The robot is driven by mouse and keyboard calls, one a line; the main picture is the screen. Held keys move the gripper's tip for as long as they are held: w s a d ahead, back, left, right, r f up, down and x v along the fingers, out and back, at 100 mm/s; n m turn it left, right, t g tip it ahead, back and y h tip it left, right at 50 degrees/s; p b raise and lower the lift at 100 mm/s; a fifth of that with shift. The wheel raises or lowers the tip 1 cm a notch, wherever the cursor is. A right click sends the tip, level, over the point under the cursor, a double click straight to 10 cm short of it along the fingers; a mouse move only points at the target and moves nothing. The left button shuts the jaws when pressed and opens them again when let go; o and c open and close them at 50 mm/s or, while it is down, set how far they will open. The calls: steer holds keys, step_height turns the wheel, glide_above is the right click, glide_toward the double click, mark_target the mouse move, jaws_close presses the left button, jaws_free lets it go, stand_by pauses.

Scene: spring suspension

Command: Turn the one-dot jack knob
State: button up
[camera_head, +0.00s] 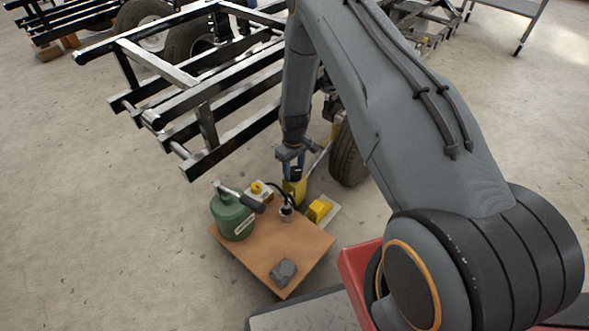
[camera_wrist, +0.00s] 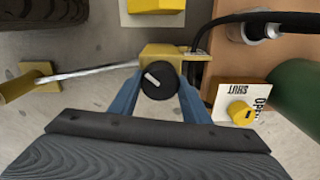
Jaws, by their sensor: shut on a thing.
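A round black knob (camera_wrist: 158,80) with one white bar mark sits on a yellow jack body (camera_wrist: 178,54) in the wrist view. My gripper's blue fingers (camera_wrist: 157,88) are closed on the knob's two sides; the white bar is tilted. I cannot make out any dot on the knob. In the head view my gripper (camera_head: 293,163) points down at the yellow jack body (camera_head: 294,188), and the knob is hard to see there. A yellow knob (camera_wrist: 240,112) with a dark mark sits on a white plate lettered "SHUT" and "OPEN", apart from my gripper.
A brown board (camera_head: 262,250) carries a green canister (camera_head: 233,215) and a grey block (camera_head: 284,272). A black hose (camera_wrist: 235,17) runs beside the jack. A yellow block (camera_head: 319,210) stands nearby on a pale plate. A metal rod (camera_wrist: 95,71) lies left of the jack. A tyre (camera_head: 348,155) stands behind.

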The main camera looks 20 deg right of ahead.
mark_target(294, 171)
steer(key=n+p, duration=0.1)
steer(key=n, duration=0.4)
steer(key=shift+n, duration=0.3)
steer(key=n+p, duration=0.1)
steer(key=n, duration=0.5)
steer(key=shift+s+p, duration=0.1)
steer(key=shift+p, duration=0.25)
steer(key=n, duration=0.5)
steer(key=shift+n+p, duration=0.35)
steer(key=shift+n, duration=0.05)
steer(key=n, duration=0.5)
steer(key=shift+n, duration=0.3)
steer(key=o, duration=1)
steer(key=shift+o, duration=0.2)
steer(key=shift+r+p, duration=1.25)
steer(key=shift+r, duration=2.7)
